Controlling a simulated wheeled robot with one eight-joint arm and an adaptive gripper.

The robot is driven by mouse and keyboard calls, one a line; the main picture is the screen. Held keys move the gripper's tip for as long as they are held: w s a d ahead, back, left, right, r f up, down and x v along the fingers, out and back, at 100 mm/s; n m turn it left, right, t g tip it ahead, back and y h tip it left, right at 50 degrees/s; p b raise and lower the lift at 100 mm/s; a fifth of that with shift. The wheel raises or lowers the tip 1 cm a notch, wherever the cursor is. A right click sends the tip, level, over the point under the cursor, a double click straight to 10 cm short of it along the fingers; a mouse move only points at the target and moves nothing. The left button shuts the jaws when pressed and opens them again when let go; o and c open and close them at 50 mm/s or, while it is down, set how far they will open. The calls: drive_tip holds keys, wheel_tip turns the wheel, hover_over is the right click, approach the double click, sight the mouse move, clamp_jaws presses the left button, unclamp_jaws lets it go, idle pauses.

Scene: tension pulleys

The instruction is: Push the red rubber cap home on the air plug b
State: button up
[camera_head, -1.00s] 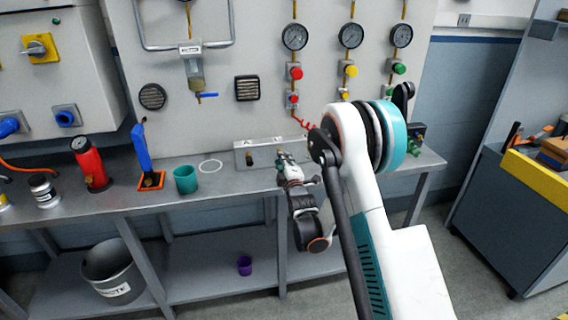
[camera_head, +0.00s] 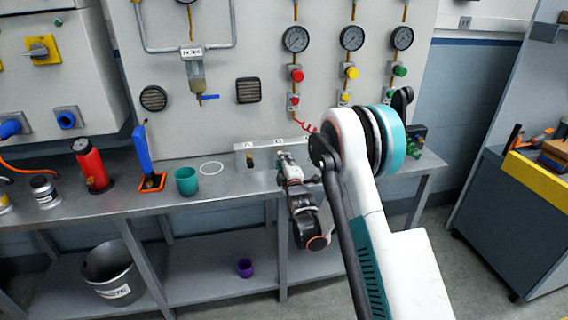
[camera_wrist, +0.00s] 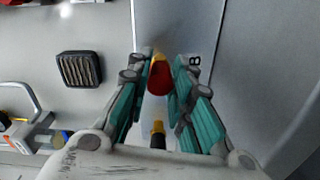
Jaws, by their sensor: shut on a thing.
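In the wrist view the red rubber cap (camera_wrist: 160,78) sits between the fingertips of my gripper (camera_wrist: 161,72), which is shut on it. In the head view my gripper (camera_head: 284,158) is at the right part of the small plug block (camera_head: 265,145). The cap and plug b are hidden there.
A second brass plug (camera_wrist: 157,128) stands bare near the gripper's palm; it also shows in the head view (camera_head: 250,161). A teal cup (camera_head: 186,181), a blue-handled tool (camera_head: 143,155) and a red bottle (camera_head: 91,165) stand to the left on the bench (camera_head: 225,183).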

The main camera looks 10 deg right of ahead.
drive_tip(key=o, duration=0.8)
drive_tip(key=s, duration=0.7)
drive_tip(key=s+r+m+g, duration=0.5)
drive_tip(key=s+r+m, duration=0.2)
drive_tip(key=s+r, duration=0.7)
drive_tip(key=s+m+g, duration=0.2)
drive_tip(key=s+m, duration=0.1)
drive_tip(key=s, duration=0.7)
drive_tip(key=s+f+m+g, duration=0.1)
drive_tip(key=s+m+g, duration=0.1)
drive_tip(key=s, duration=0.8)
drive_tip(key=s+m+g, duration=0.1)
drive_tip(key=s+m, duration=0.2)
drive_tip(key=s, duration=0.7)
drive_tip(key=shift+f+m+g, duration=0.15)
drive_tip(key=shift+m+g, duration=0.15)
drive_tip(key=shift+g, duration=0.1)
